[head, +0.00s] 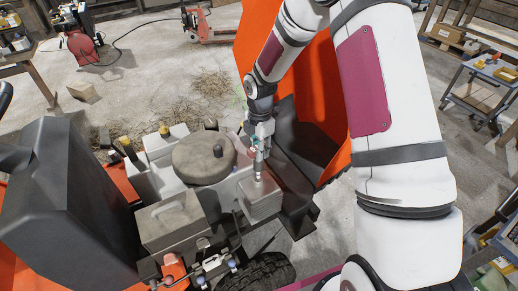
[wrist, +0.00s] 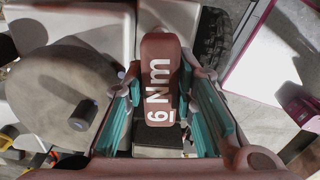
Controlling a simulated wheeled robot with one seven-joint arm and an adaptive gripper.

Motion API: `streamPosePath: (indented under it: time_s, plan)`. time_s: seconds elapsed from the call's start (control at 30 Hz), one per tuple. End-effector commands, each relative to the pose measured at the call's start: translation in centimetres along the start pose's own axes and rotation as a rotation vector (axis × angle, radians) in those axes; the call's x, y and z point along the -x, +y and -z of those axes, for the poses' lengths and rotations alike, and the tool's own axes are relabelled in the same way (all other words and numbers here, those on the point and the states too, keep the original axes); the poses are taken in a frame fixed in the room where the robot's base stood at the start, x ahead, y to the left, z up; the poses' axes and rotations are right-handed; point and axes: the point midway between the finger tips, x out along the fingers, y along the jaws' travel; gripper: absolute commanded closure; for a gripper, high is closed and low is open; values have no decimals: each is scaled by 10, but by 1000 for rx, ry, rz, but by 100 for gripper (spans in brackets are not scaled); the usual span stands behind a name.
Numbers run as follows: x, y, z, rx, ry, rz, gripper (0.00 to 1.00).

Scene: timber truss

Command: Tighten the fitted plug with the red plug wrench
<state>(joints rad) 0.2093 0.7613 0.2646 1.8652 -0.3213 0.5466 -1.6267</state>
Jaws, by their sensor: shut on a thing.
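The red plug wrench (wrist: 159,75), a brownish-red block marked "6 Nm", lies between the teal pads of my gripper (wrist: 163,108) in the wrist view. My gripper is shut on it. In the head view my gripper (head: 260,145) points down over a grey box-shaped housing (head: 263,203) on the right side of the engine. The wrench is small and hard to make out there, close above that housing. The fitted plug is hidden under the wrench and gripper; I cannot tell whether the wrench is seated on it.
A round grey cover (head: 203,158) stands just left of my gripper, with a black tank (head: 65,205) farther left. Orange panels (head: 262,40) rise behind my arm. A tyre (head: 262,272) is below the housing. A tool cart (head: 485,90) stands at right.

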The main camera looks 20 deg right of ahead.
Motion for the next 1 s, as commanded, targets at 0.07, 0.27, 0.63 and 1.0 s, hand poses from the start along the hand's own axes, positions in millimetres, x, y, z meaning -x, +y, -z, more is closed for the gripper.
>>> streamPosePath:
  time_s: [0.07,0.27,0.63,1.0]
  plan:
    - [0,0,0,0,0,-1,100]
    - [0,0,0,0,0,-1,100]
    - [-1,0,0,1,0,0,100]
    - [-10,0,0,1,0,0,100]
